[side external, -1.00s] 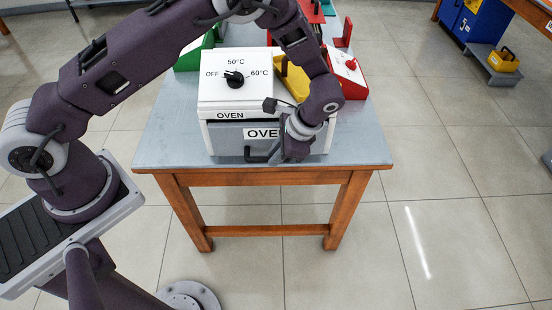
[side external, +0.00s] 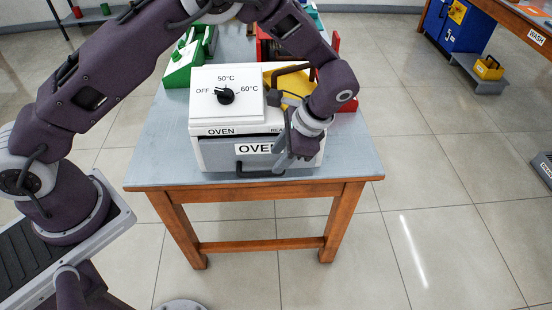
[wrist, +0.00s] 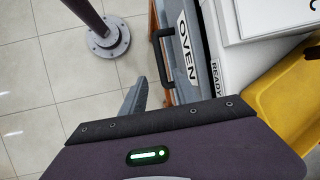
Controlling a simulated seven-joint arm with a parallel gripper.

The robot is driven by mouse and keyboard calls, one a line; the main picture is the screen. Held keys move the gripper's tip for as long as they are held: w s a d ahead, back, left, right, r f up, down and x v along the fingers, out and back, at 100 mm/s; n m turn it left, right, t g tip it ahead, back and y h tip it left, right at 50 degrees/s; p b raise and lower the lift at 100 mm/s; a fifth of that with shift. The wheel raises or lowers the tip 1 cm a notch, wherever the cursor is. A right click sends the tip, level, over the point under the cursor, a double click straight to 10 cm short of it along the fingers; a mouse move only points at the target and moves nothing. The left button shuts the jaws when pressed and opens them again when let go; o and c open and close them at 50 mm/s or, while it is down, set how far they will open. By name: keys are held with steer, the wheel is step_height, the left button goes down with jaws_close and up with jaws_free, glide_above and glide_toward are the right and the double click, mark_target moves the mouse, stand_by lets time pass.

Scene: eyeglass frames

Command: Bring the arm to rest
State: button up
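My gripper (side external: 284,158) is in front of the right part of the white oven (side external: 208,128) in the side view, low near its grey front panel (side external: 219,157). The oven's black handle (side external: 261,174) is just left of the gripper. In the wrist view, a grey finger (wrist: 133,99) shows beyond the dark gripper body, apart from the handle (wrist: 163,56). Nothing is seen held. The black dial knob (side external: 224,96) is on the oven top.
The oven stands on a grey-topped wooden table (side external: 160,151). A yellow tray (side external: 290,79), a green object (side external: 183,66) and red objects (side external: 348,102) are behind and beside it. Clear tiled floor lies in front. A blue cabinet (side external: 453,27) is at the far right.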

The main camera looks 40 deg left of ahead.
steer(key=s+a+r+n+t+h, duration=0.1)
steer(key=s+a+r+n+h, duration=0.2)
steer(key=r, duration=0.7)
steer(key=s+a+r+n+t, duration=0.1)
steer(key=s+a+r+t, duration=0.2)
steer(key=r, duration=0.7)
steer(key=s+a+r+n+t, duration=0.1)
steer(key=s+r+n, duration=0.1)
steer(key=s, duration=0.6)
steer(key=s+a+r+n+t+h, duration=0.1)
steer(key=s+r+n+t, duration=0.1)
steer(key=s, duration=0.7)
steer(key=shift+s+a+r+n+h, duration=0.2)
steer(key=shift+a+r+n+h, duration=0.1)
steer(key=shift+a+r, duration=0.1)
